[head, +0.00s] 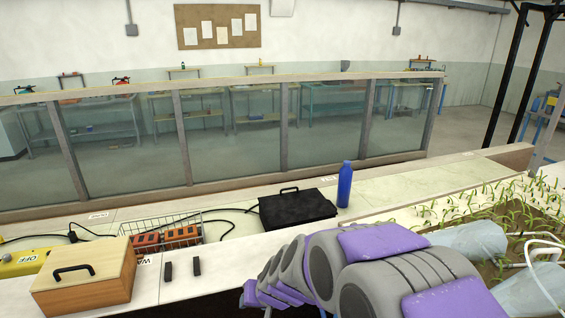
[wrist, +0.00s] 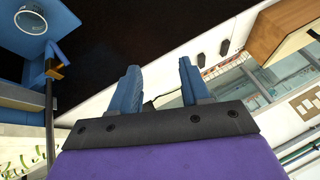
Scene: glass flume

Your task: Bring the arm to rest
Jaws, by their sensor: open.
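My arm (head: 365,265), grey with purple panels, reaches across the lower right of the head view, in front of the bench. My gripper (wrist: 159,70) shows in the wrist view with its two blue fingers apart and nothing between them. The fingers are over a dark area beside the white bench edge. In the head view the arm's far end is at the bottom edge, and I cannot make out the fingers there.
On the bench stand a wooden box (head: 84,278), two small black blocks (head: 182,268), a wire basket (head: 172,233), a black case (head: 296,208) and a blue bottle (head: 345,184). Seedlings (head: 475,215) fill the right. A glass wall (head: 235,130) runs behind.

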